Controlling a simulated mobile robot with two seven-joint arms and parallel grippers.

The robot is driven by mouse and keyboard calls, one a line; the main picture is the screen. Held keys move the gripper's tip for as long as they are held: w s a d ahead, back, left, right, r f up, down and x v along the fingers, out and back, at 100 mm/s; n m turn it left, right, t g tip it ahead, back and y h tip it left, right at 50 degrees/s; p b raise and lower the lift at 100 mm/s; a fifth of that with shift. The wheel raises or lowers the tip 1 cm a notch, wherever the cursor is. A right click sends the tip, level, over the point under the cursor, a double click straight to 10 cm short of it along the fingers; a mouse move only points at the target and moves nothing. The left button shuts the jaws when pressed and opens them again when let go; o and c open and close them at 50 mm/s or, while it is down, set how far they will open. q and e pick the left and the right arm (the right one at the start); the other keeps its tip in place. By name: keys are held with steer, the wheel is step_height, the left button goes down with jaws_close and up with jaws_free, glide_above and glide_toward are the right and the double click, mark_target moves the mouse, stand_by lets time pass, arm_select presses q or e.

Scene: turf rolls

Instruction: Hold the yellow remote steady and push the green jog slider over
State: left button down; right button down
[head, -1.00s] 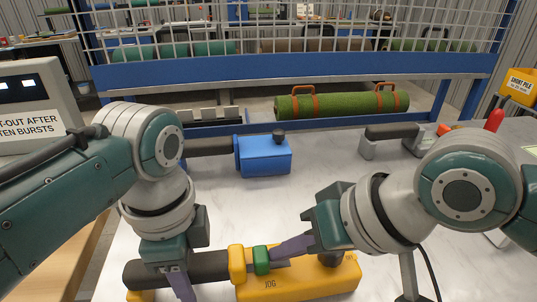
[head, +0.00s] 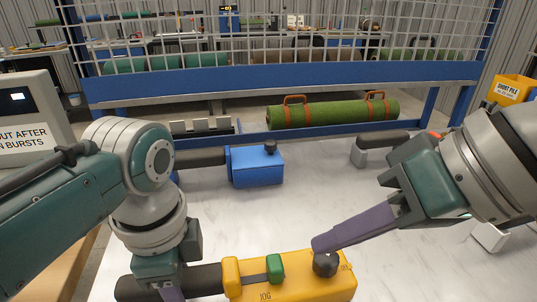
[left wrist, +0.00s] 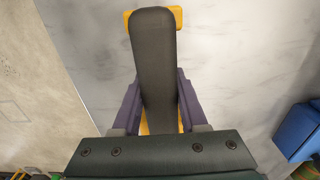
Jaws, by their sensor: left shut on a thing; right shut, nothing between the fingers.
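The yellow remote (head: 300,288) lies on the pale table at the bottom of the head view, with "JOG" on its front. Its dark handle (head: 202,279) runs to the left and also fills the left wrist view (left wrist: 154,60). The green jog slider (head: 275,268) sits on a grey slot, apart from the yellow block (head: 231,277) at the slot's left end. My left gripper (head: 171,292) is shut on the handle, one purple finger on each side of it in the left wrist view. My right gripper (head: 320,244) is shut and empty, its tips just above the remote's black knob (head: 325,265).
A blue box (head: 256,168) with a dark handle and knob stands behind the remote. A green turf roll (head: 333,114) with orange straps lies at the back before a blue frame (head: 280,78). A dark-handled grey device (head: 358,155) stands back right. The table's middle is clear.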

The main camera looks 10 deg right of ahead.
stand_by(0.3)
arm_select(q)
steer(key=shift+c, duration=1.8)
jaws_free()
steer(key=shift+a, duration=0.1)
